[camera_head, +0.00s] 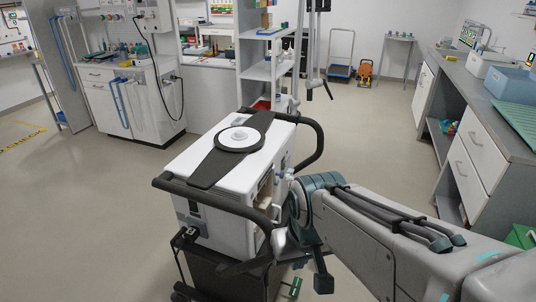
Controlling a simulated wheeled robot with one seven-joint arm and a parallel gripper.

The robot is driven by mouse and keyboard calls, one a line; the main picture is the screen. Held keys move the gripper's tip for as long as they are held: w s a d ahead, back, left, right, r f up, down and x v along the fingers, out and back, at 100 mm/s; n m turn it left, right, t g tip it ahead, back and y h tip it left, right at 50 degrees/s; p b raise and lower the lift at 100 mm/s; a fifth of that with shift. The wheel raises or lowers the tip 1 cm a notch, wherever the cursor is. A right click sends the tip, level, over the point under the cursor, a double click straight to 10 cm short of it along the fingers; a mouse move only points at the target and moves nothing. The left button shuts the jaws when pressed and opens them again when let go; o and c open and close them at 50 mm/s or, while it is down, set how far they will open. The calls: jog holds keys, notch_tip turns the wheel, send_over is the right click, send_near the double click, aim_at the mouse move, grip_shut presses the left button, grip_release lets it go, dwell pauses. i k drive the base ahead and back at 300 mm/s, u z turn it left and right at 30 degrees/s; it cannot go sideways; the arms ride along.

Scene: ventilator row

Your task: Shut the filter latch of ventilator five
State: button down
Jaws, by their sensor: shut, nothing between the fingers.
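A white ventilator (215,165) with a round white disc on its dark top band stands on a dark cart in the middle, with black handlebars at both ends. I cannot read a number on it. Its right side shows an opening with a tan inside (265,190), partly covered by my arm. I cannot make out the filter latch. My arm comes in from the lower right, and my gripper (280,214) is at the ventilator's right side. The gripper is shut and empty. Its fingertips are largely hidden, and I cannot tell whether they touch the ventilator.
A counter with drawers (480,160) runs along the right, with a blue bin (512,82) on it. A white cabinet (133,105) stands at the back left, and shelving (258,70) stands behind the ventilator. The floor to the left is clear.

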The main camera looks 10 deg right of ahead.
aim_at(276, 174)
jog(key=k, duration=0.65)
jog(key=u, duration=0.25)
jog(key=i, duration=0.8)
jog(key=z, duration=0.6)
jog(key=i, duration=0.4)
jog(key=z, duration=0.4)
